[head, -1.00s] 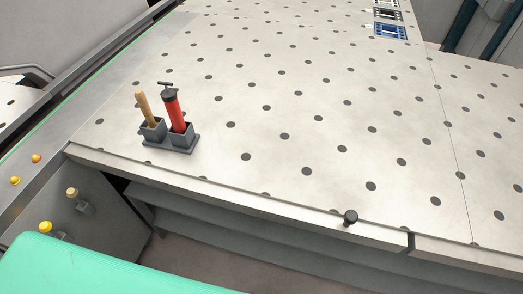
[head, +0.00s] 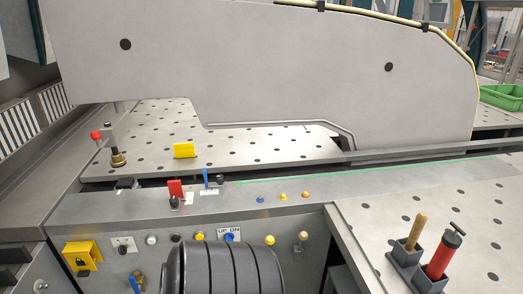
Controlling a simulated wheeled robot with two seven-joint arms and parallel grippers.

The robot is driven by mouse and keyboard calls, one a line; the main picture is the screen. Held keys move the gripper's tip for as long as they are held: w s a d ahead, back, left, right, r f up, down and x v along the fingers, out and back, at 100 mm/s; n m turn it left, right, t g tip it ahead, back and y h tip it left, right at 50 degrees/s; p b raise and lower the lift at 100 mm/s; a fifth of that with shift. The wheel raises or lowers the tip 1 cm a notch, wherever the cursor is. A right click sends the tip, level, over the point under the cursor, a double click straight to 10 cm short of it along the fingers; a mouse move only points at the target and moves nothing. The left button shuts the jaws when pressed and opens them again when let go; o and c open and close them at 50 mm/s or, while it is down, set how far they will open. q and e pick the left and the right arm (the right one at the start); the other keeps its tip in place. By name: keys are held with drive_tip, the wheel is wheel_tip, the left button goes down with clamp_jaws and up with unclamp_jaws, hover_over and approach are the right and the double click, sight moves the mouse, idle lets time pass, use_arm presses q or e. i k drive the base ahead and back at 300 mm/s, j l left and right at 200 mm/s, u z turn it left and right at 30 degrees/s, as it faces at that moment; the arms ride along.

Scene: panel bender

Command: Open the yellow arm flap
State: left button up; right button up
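Two yellow parts could be the flap, and I cannot tell for sure which one is. A small yellow plate (head: 184,150) stands upright on the perforated bed beneath the large grey machine arm (head: 260,70). A yellow cover with a black padlock mark (head: 82,255) is on the front panel at the lower left; it looks closed.
A red lever (head: 175,189) and a blue lever (head: 206,178) stand on the grey ledge. A red-knobbed post (head: 108,146) rises at left. A holder (head: 404,258) with a wooden-handled tool and red pump stands on the right table. The lower middle of the front panel is partly hidden.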

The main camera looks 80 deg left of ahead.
sight(83, 264)
drive_tip(key=u, duration=3.95)
